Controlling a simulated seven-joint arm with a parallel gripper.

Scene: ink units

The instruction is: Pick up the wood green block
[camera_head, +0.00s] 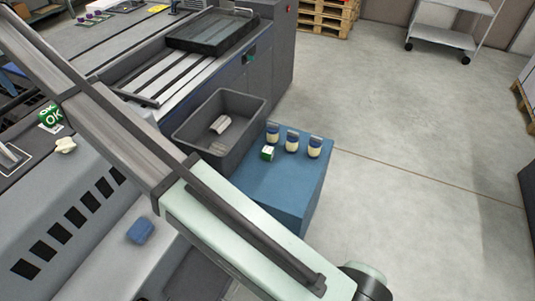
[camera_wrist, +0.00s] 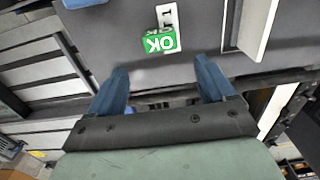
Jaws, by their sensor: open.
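A green block with white "OK" lettering (camera_head: 51,116) sits on the grey machine at the far left in the head view. It also shows upside down in the wrist view (camera_wrist: 161,42), next to a white-marked patch (camera_wrist: 167,15). My gripper (camera_wrist: 162,80) has its two blue fingers spread apart, with nothing between them. The block lies beyond the fingertips, roughly centred across the gap and apart from them. My gripper's fingers cannot be made out in the head view, where my arm crosses the middle.
A grey bin (camera_head: 188,135) holds a pale piece. Beside it, a blue surface (camera_head: 275,190) carries three small jars (camera_head: 292,141) and a small green-and-white box (camera_head: 268,153). A cream piece (camera_head: 65,145) lies near the block; a blue one (camera_head: 140,230) lies lower.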

